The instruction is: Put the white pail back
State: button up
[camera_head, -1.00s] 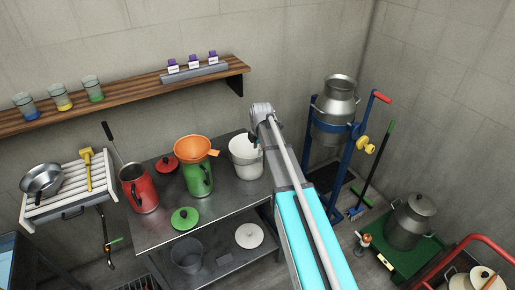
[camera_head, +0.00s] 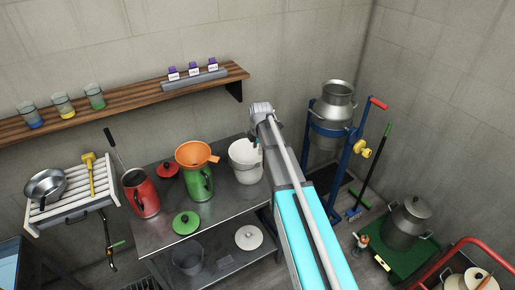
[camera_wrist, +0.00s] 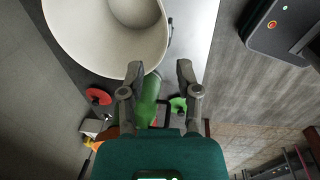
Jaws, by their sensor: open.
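The white pail (camera_head: 247,177) stands upright on the steel table, at its back right corner. In the wrist view the pail (camera_wrist: 75,40) fills the upper left, and I look into its open mouth. My gripper (camera_wrist: 159,70) is open, its two fingers apart. The left fingertip is at the near edge of the pail's rim in the picture; I cannot tell whether they touch. The right fingertip is clear of the pail. In the head view my arm hides the gripper and partly covers the pail's right side.
A green can (camera_head: 199,184) with an orange funnel (camera_head: 193,154) stands left of the pail, then a red can (camera_head: 141,195). A green lid (camera_head: 186,222) lies in front. A grey bucket (camera_head: 187,257) and white lid (camera_head: 249,237) are on the lower shelf. A blue stand (camera_head: 345,160) is at right.

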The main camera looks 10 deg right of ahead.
dwell(0.3)
jog(key=s+a+m+g, duration=0.1)
jog(key=s+a+m, duration=0.2)
jog(key=s+m, duration=1.8)
jog(key=s, duration=0.3)
jog(key=shift+s+g, duration=0.3)
jog(key=shift+s, duration=0.05)
